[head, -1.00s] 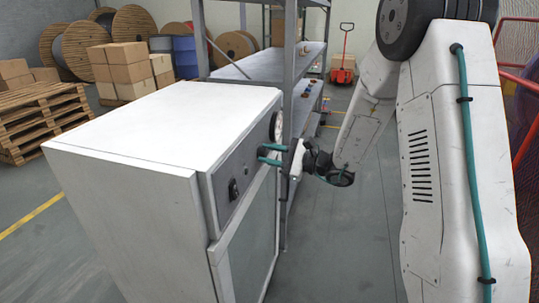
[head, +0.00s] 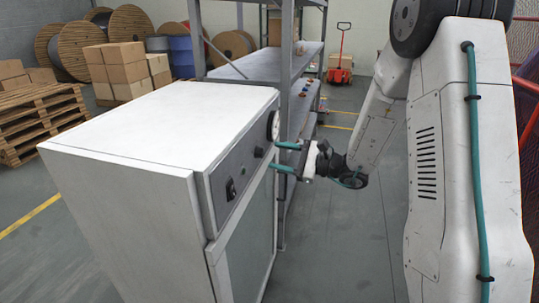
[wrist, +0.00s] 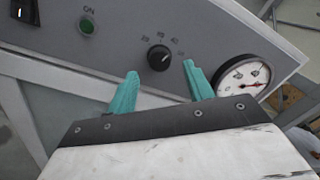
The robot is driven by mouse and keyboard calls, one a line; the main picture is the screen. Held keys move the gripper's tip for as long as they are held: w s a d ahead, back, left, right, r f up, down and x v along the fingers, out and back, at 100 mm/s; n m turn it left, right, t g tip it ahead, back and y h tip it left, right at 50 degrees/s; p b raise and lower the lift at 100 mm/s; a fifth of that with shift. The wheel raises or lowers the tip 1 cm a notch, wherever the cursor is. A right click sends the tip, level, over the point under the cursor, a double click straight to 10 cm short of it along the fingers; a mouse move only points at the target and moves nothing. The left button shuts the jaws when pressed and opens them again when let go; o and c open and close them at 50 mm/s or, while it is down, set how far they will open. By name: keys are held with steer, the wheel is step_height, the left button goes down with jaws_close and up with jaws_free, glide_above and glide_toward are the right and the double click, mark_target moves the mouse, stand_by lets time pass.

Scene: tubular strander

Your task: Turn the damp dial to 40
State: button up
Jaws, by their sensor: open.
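The damp dial is a small black round knob (wrist: 159,57) on the grey panel of the white cabinet. A pale mark shows on it, seemingly toward the right or upper right, but its exact setting is too small to read. Small numbers arc above it and to its right. In the head view the knob (head: 258,152) stands out from the panel. My gripper (wrist: 160,70) is open, with teal fingers spread to either side of the knob in the picture. In the head view my gripper (head: 276,156) is empty, its fingertips just clear of the knob.
A round white gauge (wrist: 242,84) with a red needle sits right of the dial. A green button (wrist: 87,27) marked ON and a black switch (wrist: 25,11) lie left. A metal shelf rack (head: 300,80) stands behind the cabinet (head: 150,130). Open floor lies to the right.

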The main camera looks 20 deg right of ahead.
steer(key=shift+v, duration=1.8)
steer(key=s+a+n+g+h, duration=0.2)
steer(key=s+a+n+g, duration=0.25)
steer(key=s+g, duration=0.4)
steer(key=s+a+n+g+h, duration=0.25)
steer(key=s+n+g, duration=0.25)
steer(key=s, duration=0.6)
steer(key=s+d+r+n+t+h, duration=0.3)
steer(key=s+r+n+h, duration=0.6)
steer(key=s, duration=0.4)
steer(key=shift+s+d+r+h, duration=0.15)
steer(key=shift+s+d+h, duration=0.2)
steer(key=shift+d+h, duration=0.15)
steer(key=shift+t, duration=0.25)
